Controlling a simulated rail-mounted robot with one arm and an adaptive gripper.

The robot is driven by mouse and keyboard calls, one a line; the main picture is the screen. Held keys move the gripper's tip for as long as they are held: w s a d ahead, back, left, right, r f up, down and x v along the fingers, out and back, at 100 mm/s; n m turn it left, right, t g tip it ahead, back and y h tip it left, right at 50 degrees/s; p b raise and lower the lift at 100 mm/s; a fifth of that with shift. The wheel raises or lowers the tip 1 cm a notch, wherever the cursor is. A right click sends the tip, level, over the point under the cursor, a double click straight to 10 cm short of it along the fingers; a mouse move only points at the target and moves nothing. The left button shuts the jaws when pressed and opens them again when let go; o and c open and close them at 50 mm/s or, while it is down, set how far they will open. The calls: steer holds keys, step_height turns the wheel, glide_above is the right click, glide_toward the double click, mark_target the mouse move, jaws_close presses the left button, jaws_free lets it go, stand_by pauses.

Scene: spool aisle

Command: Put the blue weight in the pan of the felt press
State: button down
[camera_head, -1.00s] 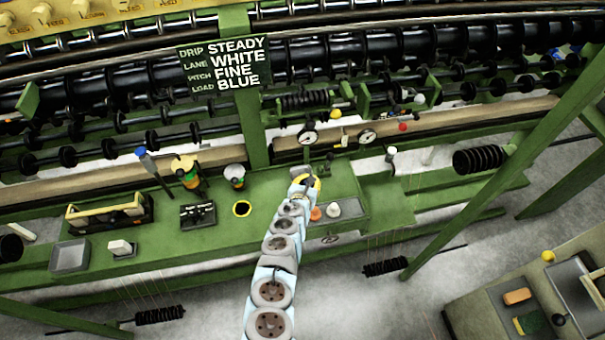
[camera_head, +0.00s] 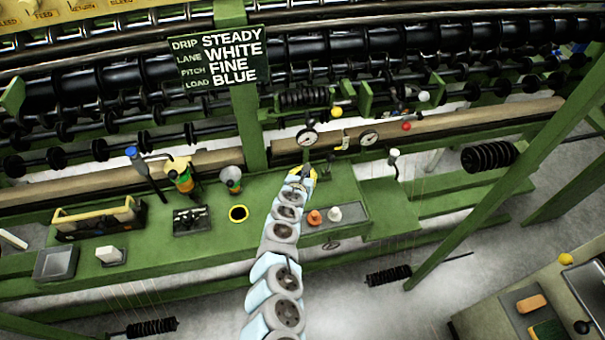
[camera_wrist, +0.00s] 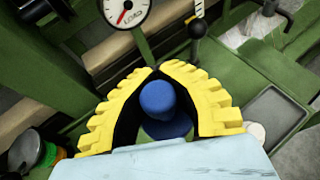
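The blue weight (camera_wrist: 158,98) has a rounded knob over a wider base. It shows in the wrist view between the yellow fingers of my gripper (camera_wrist: 160,70), whose tips are close together. The fingers appear shut around the knob. In the head view my gripper (camera_head: 302,174) is over the back of the green bench, below a dial, and the weight is hidden. The dial marked LOAD (camera_wrist: 124,10) and a black-knobbed lever (camera_wrist: 196,28) stand just beyond the fingers. I cannot make out the press pan or whether the weight's base touches anything.
An orange weight (camera_head: 314,217) and a white weight (camera_head: 334,213) stand in a shallow tray (camera_head: 353,222) right of my arm. A sign (camera_head: 218,60) reads LOAD BLUE.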

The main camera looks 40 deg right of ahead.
steer(key=w+d+f+b, duration=0.1)
steer(key=b, duration=0.1)
steer(key=w+d+f+b, duration=0.1)
steer(key=w+f+b, duration=0.1)
steer(key=shift+w+d, duration=0.25)
steer(key=shift+w, duration=0.05)
steer(key=shift+w+d+f+b, duration=0.1)
steer(key=shift+w+d+b, duration=0.05)
steer(key=shift+b, duration=0.25)
steer(key=w+f+b, duration=0.1)
steer(key=b, duration=0.1)
steer(key=w+d+f+b, duration=0.1)
steer(key=f+b, duration=0.1)
steer(key=w+d+f+b, duration=0.1)
steer(key=shift+f+b, duration=0.25)
steer(key=shift+b, duration=0.15)
steer(key=shift+a+f+b, duration=0.15)
steer(key=shift+f+b, duration=0.55)
steer(key=shift+f, duration=0.45)
steer(key=shift+f, duration=0.15)
steer(key=c, duration=1.5)
jaws_free()
